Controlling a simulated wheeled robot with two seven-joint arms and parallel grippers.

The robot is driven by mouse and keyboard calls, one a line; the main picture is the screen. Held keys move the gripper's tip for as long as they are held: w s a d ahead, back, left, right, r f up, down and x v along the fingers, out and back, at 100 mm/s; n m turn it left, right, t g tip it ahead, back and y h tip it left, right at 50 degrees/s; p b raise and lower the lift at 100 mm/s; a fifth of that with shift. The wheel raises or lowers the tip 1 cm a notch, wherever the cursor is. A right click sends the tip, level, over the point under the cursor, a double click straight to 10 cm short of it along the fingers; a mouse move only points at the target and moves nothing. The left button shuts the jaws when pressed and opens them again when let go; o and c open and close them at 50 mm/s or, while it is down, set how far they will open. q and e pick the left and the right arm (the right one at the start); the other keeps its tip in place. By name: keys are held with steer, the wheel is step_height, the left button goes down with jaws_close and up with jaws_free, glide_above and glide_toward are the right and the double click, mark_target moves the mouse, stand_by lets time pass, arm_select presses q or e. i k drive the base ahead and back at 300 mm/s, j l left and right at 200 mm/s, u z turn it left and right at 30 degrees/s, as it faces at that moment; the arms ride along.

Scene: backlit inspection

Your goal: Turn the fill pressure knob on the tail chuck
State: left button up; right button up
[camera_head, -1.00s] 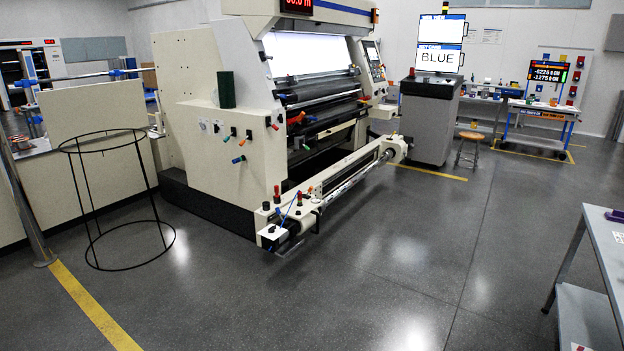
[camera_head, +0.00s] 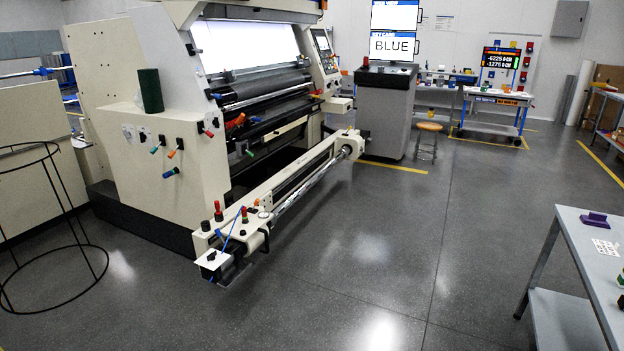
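The large cream inspection machine (camera_head: 165,115) stands at the left. A low beam (camera_head: 285,187) with a shaft (camera_head: 310,188) runs across its front. The beam's near end (camera_head: 232,235) carries a white plate with a small black knob (camera_head: 211,257), a blue hose (camera_head: 234,228), a red knob (camera_head: 218,208), a red-and-green piece (camera_head: 244,213) and a dark knob (camera_head: 205,226). I cannot read any label, so I cannot tell which knob sets the fill pressure or which end is the tail chuck. Neither of my grippers is in view.
A black wire ring stand (camera_head: 75,225) is at the left. A grey table (camera_head: 585,245) with a purple block (camera_head: 593,220) is at the right. A grey console (camera_head: 384,112) with a screen reading BLUE and a stool (camera_head: 428,138) stand behind. The grey floor (camera_head: 370,265) between is clear.

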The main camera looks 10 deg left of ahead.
mark_target(212, 256)
steer(key=i+l+u, duration=0.1)
steer(key=i+u, duration=0.4)
steer(key=i+l+u, duration=0.35)
steer(key=i+u, duration=0.15)
steer(key=i+l+u, duration=0.5)
steer(key=i+j+z, duration=0.2)
steer(key=i+j, duration=0.2)
steer(key=j, duration=0.15)
steer(key=i+j+z, duration=0.25)
steer(key=i+j, duration=0.15)
steer(key=j, duration=0.25)
steer(key=i+j+z, duration=0.1)
steer(key=j, duration=0.25)
steer(key=i+j+z, duration=0.1)
steer(key=j, duration=0.25)
steer(key=i+j+z, duration=0.1)
steer(key=i+j, duration=0.15)
steer(key=i+j+z, duration=0.1)
steer(key=j, duration=0.4)
steer(key=i, duration=0.05)
